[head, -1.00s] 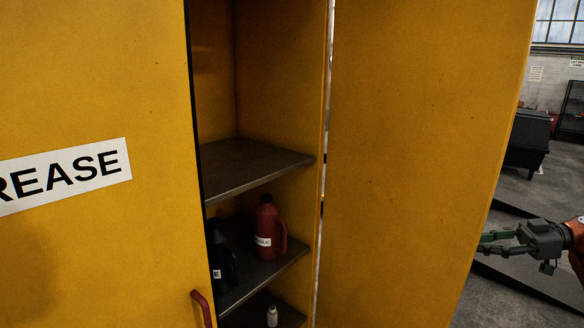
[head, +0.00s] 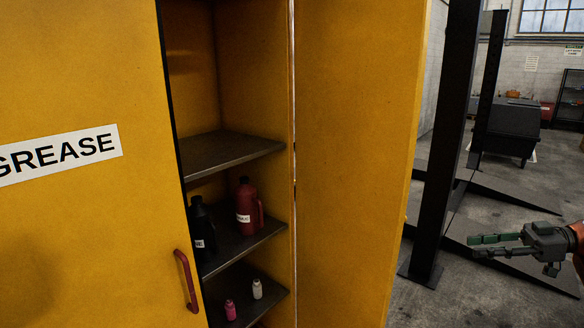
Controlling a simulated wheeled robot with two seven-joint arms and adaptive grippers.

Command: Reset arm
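My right gripper (head: 472,246) is at the right edge of the head view, past the outer edge of the open cabinet door. Its two green-grey fingers point left with a gap between them, and nothing is held. It is in free air, apart from the door. My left gripper is not in view. The yellow cabinet (head: 80,230) stands at the left with a "GREASE" label (head: 60,155) on its front. Its right door (head: 350,160) is swung open.
Shelves (head: 228,155) in the cabinet hold a red jug (head: 248,205), a dark bottle (head: 201,228), a small white bottle (head: 257,289) and a small pink bottle (head: 230,310). A red handle (head: 187,280) sits on the closed front. A black post (head: 440,150) stands beyond the door.

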